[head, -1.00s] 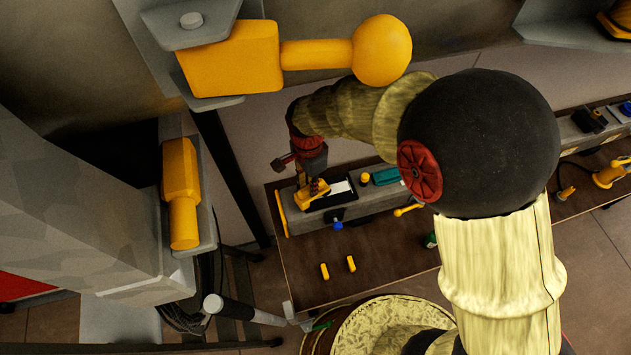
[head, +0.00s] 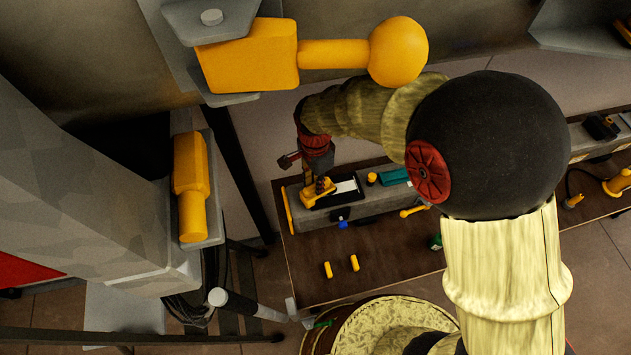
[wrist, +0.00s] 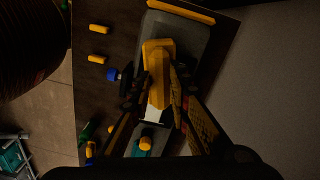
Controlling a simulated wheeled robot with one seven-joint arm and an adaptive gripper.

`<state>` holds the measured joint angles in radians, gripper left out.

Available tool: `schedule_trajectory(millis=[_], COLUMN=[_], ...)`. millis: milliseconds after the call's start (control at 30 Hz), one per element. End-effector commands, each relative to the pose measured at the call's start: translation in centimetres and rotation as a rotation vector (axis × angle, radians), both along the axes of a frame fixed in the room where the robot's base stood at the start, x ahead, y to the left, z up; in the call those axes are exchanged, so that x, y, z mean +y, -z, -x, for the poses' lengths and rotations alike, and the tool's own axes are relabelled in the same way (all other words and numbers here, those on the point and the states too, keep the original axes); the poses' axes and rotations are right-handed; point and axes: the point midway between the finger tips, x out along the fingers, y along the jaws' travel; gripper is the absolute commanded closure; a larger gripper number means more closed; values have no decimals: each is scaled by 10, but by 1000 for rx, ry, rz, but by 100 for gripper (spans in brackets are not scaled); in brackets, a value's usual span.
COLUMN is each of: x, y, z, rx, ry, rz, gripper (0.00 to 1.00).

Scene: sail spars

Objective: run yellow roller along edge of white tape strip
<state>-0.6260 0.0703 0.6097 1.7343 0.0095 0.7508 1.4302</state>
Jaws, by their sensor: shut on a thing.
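The yellow roller (head: 318,192) is at my gripper (head: 322,183), at the left end of a dark plate on a grey block. In the wrist view the yellow roller (wrist: 158,58) shows between and beyond the fingers of my gripper (wrist: 160,85), which is shut on it. The white tape strip (head: 346,187) lies on the dark plate, just right of the roller. It also shows in the wrist view (wrist: 157,118), partly hidden by the fingers. I cannot tell whether the roller touches the strip's edge.
A yellow knob (head: 371,178) and a teal block (head: 394,177) stand right of the plate on the grey block (head: 372,207). A blue-and-black part (head: 342,220) is at its front. Two small yellow pieces (head: 354,263) lie on the brown bench (head: 310,285), with clear room around them.

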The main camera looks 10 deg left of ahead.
Motion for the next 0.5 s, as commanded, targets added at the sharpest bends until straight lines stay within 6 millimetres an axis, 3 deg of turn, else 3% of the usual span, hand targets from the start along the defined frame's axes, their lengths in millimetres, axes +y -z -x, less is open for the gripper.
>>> schedule_trajectory(millis=[500], x=[25], y=[1], z=[14], rx=[3], ry=[-1], rz=[1], gripper=[100])
